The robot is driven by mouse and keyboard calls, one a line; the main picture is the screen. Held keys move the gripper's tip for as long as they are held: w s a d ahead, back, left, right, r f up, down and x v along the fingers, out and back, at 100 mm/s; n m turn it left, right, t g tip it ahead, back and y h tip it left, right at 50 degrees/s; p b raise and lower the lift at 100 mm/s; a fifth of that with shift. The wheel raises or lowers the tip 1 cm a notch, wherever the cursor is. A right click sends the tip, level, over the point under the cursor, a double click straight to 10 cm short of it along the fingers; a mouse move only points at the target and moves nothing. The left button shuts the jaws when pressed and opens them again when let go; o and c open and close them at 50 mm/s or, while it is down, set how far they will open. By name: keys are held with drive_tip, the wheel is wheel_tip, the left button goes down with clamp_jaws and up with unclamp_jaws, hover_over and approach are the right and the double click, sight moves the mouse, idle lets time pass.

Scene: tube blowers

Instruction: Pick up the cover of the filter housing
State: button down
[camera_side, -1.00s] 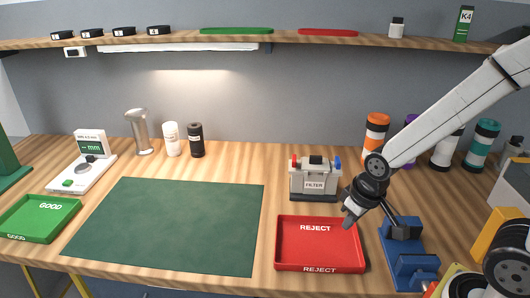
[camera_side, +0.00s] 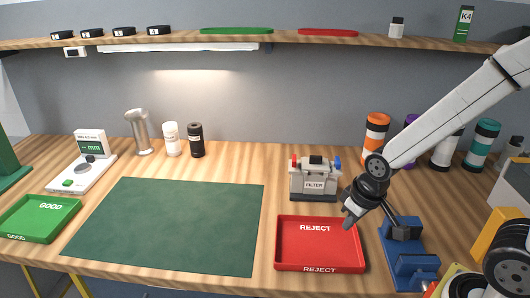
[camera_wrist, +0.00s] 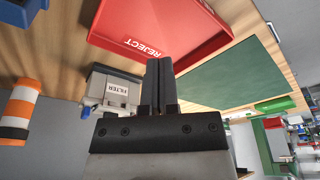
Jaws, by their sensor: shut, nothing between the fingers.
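The filter housing (camera_side: 314,180) is a light grey box labelled FILTER on a dark base, standing behind the red reject tray. Its cover (camera_side: 315,163) is on top, with a black knob in the middle and red and blue parts at the two ends. My gripper (camera_side: 351,216) is shut and empty, in front and to the right of the housing, beside the tray's right back corner and apart from the housing. In the wrist view my shut fingers (camera_wrist: 160,82) point toward the red tray, and the housing (camera_wrist: 115,90) shows to their left.
The red reject tray (camera_side: 320,269) lies in front of the housing. A blue fixture (camera_side: 405,262) stands right of the tray. Several capped bottles, one orange (camera_side: 376,126), stand at the back right. The green mat (camera_side: 165,225) is bare, and the table left of the housing is clear.

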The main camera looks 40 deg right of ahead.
drive_tip(key=c, duration=1.3)
unclamp_jaws()
drive_tip(key=o, duration=1.3)
drive_tip(key=m+t+h, duration=0.9)
drive_tip(key=h, duration=0.3)
approach(316, 159)
drive_tip(key=shift+x, duration=2.4)
